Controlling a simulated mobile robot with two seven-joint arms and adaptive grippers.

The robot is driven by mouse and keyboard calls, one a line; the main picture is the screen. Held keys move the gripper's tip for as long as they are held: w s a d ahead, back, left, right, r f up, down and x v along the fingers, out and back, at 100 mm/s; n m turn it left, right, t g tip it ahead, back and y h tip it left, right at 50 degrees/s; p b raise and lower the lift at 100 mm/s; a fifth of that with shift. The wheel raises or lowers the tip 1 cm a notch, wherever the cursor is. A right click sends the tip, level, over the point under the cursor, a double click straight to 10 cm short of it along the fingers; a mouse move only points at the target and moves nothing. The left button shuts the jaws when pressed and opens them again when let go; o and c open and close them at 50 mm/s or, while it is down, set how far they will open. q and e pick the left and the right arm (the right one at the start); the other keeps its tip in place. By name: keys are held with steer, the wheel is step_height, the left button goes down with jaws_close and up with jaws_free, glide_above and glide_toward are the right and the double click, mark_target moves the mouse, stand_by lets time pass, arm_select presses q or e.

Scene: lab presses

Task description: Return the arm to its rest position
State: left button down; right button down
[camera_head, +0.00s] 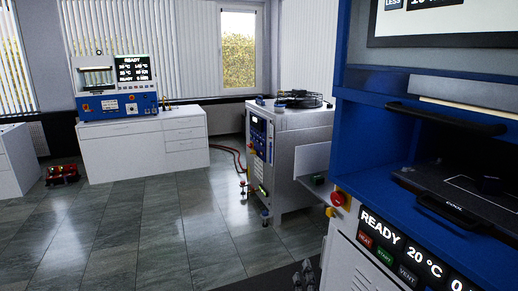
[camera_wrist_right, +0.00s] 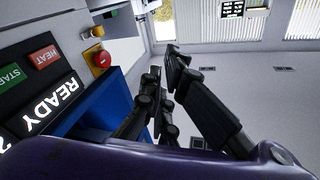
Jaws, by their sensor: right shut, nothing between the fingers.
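My right gripper (camera_head: 305,274) shows at the bottom edge of the head view, in front of the blue press on the right. In the right wrist view its dark fingers (camera_wrist_right: 164,72) are shut with nothing between them. The fingers are apart from the press and touch no object that I can see. Most of the right arm is outside the head view. My left gripper and left arm are not in view.
The blue press (camera_head: 360,140) fills the right side, with a black handle (camera_head: 440,117), a red button (camera_head: 338,198) and a lit READY panel (camera_head: 400,250). A grey machine (camera_head: 290,140) stands behind it. A white cabinet (camera_head: 150,150) bears a blue device (camera_head: 118,105).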

steer(key=s+d+f+n+g, duration=0.3)
steer(key=s+f+g, duration=0.2)
steer(key=s+f, duration=0.95)
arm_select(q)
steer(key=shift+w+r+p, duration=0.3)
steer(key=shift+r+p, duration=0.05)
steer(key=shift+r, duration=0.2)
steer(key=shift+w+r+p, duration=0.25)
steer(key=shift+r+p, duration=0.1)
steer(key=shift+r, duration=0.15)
arm_select(e)
steer(key=s+d+f+g, duration=0.2)
steer(key=s+f, duration=0.4)
steer(key=s, duration=0.4)
steer(key=s+d+f+g+h, duration=0.1)
steer(key=s+d+f+g, duration=0.2)
steer(key=s+f, duration=0.4)
steer(key=s, duration=0.4)
steer(key=shift+s+f+n+h, duration=0.15)
steer(key=shift+f+n+h, duration=0.15)
steer(key=shift+n, duration=0.1)
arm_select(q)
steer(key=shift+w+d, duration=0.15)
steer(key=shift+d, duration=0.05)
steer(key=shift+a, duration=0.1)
